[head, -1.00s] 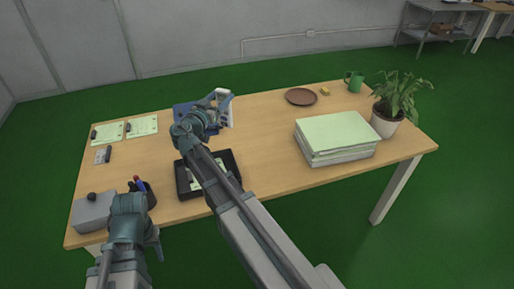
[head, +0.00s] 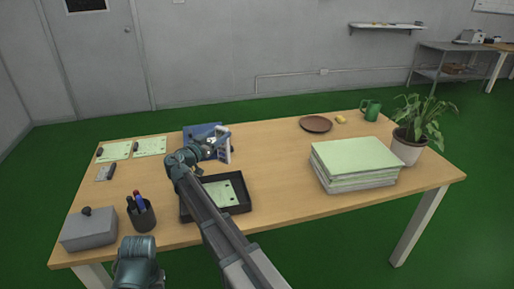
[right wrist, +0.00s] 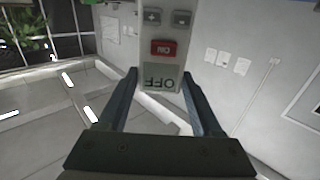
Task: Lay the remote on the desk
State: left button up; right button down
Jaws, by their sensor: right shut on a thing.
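The remote (right wrist: 163,75) is pale grey, with a red ON button, a green OFF panel and small grey buttons. It stands between the fingers of my right gripper (right wrist: 163,100) in the right wrist view. In the head view my right gripper (head: 214,146) is shut on the remote (head: 223,146) and holds it roughly upright at the back left of the wooden desk (head: 275,165). I cannot tell whether the remote's lower end touches the desk. My left arm shows only at the bottom left edge, with its fingers out of sight.
A blue item (head: 201,132) lies just behind the right gripper. A paper stack (head: 355,165), plate (head: 316,124) and plant (head: 408,150) stand right. The desk's middle is clear.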

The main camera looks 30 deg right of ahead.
jog(key=s+d+f+b, duration=0.1)
jog(key=d+f+b, duration=0.3)
jog(key=d, duration=0.8)
jog(key=shift+s+f, duration=0.15)
jog(key=shift+f, duration=0.2)
jog(key=shift+b, duration=0.3)
jog(key=shift+f, duration=0.2)
jog(key=shift+c, duration=0.3)
grip_release()
jog(key=shift+r, duration=0.15)
jog(key=shift+a+r, duration=0.1)
jog(key=shift+r, duration=0.05)
jog(key=shift+o, duration=0.3)
jog(key=v, duration=1.2)
